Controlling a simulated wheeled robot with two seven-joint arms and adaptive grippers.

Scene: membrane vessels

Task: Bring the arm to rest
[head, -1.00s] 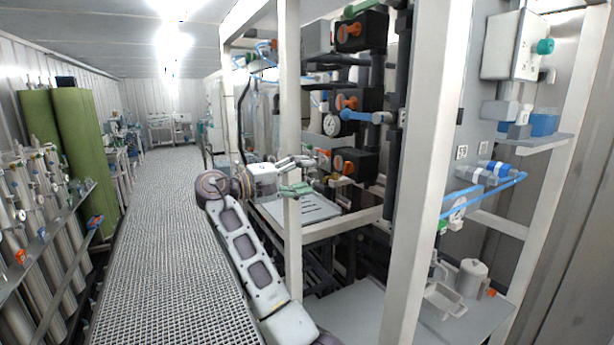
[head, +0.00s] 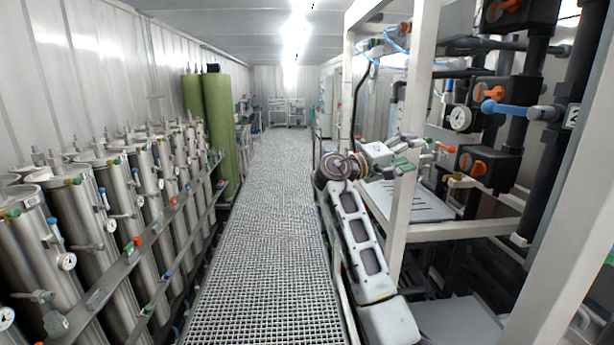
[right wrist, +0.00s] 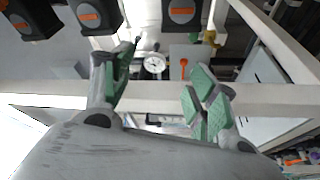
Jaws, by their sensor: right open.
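My left gripper is not in view.
The white post (head: 403,210) and the slotted shelf (head: 425,206) are close to my right arm. Black valves with orange handles (head: 477,167) stand farther right. Steel vessels (head: 95,225) line the left wall. The grated walkway (head: 265,240) between is clear.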

